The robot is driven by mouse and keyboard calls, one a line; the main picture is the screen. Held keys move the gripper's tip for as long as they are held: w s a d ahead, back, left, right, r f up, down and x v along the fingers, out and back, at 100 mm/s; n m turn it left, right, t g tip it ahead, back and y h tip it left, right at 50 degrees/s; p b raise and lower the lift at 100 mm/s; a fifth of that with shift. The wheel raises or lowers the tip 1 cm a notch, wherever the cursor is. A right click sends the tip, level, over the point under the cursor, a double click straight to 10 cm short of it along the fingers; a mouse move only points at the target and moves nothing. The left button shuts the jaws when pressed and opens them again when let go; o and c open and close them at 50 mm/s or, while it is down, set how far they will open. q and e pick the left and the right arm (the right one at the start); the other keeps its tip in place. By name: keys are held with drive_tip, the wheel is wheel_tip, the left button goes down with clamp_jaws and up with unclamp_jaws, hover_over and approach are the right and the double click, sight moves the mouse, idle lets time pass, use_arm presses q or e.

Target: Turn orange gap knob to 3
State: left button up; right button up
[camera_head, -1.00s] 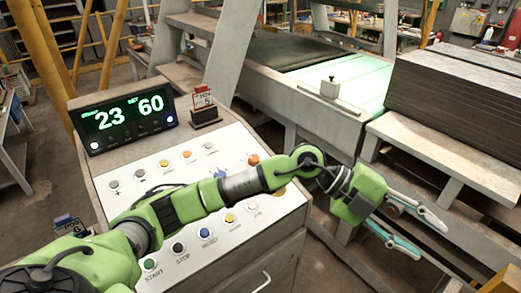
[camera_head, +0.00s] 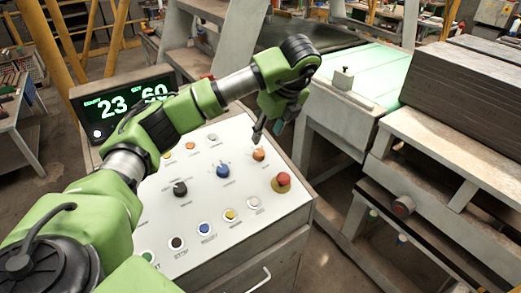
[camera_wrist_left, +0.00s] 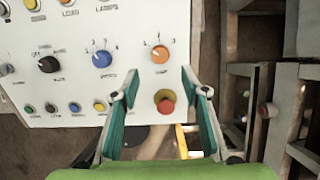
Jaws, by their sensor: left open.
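The orange gap knob (camera_head: 258,154) is on the white control panel's right part, above the red mushroom button. It also shows in the left wrist view (camera_wrist_left: 159,54), with small number marks above it. My left gripper (camera_head: 267,133) hangs over the panel close behind the knob in the head view. In the left wrist view the gripper (camera_wrist_left: 159,78) is open, its fingers apart on either side below the knob, with nothing between the tips. My right gripper is not in view.
A red mushroom button (camera_head: 282,182) sits close to the orange knob. A blue knob (camera_head: 222,171) and a black knob (camera_head: 180,188) are to its left. Several push buttons line the front. A display (camera_head: 118,105) stands behind, partly covered by my arm.

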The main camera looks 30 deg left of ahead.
sight(259, 152)
use_arm(q)
drive_tip(key=p+x, duration=0.3)
drive_tip(key=x, duration=0.6)
drive_tip(key=shift+s, duration=0.1)
drive_tip(key=shift+a+f, duration=0.15)
drive_tip(key=shift+f, duration=0.35)
drive_tip(key=c, duration=1.1)
